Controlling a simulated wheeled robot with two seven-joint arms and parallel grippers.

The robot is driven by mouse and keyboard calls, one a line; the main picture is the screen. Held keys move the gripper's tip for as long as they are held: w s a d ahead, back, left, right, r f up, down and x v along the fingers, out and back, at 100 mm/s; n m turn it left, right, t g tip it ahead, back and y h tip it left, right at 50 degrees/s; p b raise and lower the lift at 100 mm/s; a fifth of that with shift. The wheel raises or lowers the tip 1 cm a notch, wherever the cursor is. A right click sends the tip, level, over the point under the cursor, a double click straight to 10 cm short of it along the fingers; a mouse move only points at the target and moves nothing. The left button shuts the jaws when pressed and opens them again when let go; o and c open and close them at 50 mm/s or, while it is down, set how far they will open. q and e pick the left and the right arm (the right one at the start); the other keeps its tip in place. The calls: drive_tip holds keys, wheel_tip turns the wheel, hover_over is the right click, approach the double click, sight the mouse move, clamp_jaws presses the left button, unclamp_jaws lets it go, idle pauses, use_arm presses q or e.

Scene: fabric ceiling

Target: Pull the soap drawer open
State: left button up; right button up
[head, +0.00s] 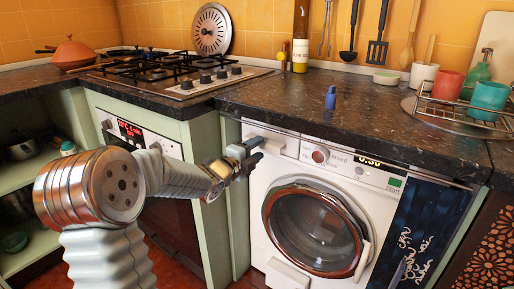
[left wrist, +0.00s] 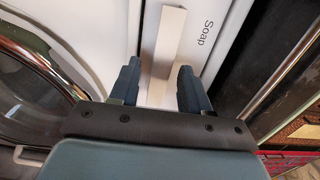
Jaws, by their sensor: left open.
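The soap drawer (head: 285,144) is at the upper left of the white washing machine's front and looks shut in the head view. In the left wrist view, its panel (left wrist: 209,45) carries the word "Soap", and its pale bar handle (left wrist: 168,40) runs down between my two fingers. My left gripper (head: 254,150) is in front of the drawer's left part. It also shows in the left wrist view (left wrist: 157,82), open, with the handle between the fingers and small gaps at the sides. The gripper hides part of the drawer in the head view. My right gripper is not in view.
The washing machine's round door (head: 315,228) is below and right of the drawer. The dark countertop (head: 300,100) overhangs above, with a small blue object (head: 330,98) on it. An oven (head: 170,225) and a green cabinet panel (head: 208,190) are on the left.

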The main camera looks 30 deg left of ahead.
use_arm(q)
drive_tip(key=shift+w, duration=0.35)
clamp_jaws()
drive_tip(key=shift+f, duration=0.1)
